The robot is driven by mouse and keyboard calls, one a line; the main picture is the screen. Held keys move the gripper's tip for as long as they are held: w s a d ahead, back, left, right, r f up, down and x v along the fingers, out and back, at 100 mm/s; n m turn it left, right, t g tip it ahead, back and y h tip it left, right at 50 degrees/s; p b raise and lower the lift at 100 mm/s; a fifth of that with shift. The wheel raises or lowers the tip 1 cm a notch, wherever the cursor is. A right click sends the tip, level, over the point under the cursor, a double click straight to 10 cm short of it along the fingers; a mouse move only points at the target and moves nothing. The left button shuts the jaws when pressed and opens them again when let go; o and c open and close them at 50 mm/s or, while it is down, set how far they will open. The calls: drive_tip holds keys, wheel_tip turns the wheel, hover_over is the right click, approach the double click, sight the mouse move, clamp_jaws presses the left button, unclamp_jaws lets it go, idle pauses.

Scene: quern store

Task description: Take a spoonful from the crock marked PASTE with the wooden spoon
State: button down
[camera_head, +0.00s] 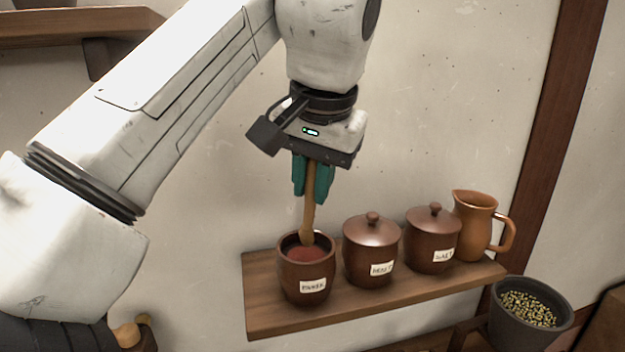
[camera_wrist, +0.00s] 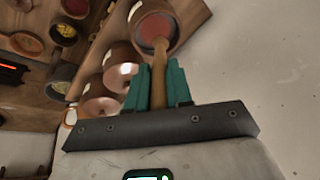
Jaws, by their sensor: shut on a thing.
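My gripper (camera_head: 312,185), with teal fingers, is shut on the handle of the wooden spoon (camera_head: 309,212). The spoon hangs nearly upright with its lower end at the mouth of an open brown crock (camera_head: 306,284). The crock holds dark red contents (camera_head: 305,254) and has a white label too small to read surely. In the wrist view the spoon (camera_wrist: 159,75) reaches from the teal fingers (camera_wrist: 158,88) over the red contents (camera_wrist: 155,27). I cannot tell whether its tip touches them.
Two lidded brown crocks (camera_head: 371,252) (camera_head: 433,240) with labels and an orange-brown jug (camera_head: 475,222) stand to the right on the same wooden shelf (camera_head: 262,310). A grey pot of yellowish grains (camera_head: 528,318) is at the lower right. The wall is close behind.

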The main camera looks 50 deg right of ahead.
drive_tip(key=shift+f, duration=0.8)
idle(2.2)
drive_tip(key=shift+r, duration=0.1)
drive_tip(key=shift+r+p, duration=1.6)
drive_tip(key=shift+r, duration=1.9)
drive_tip(key=shift+a, duration=0.1)
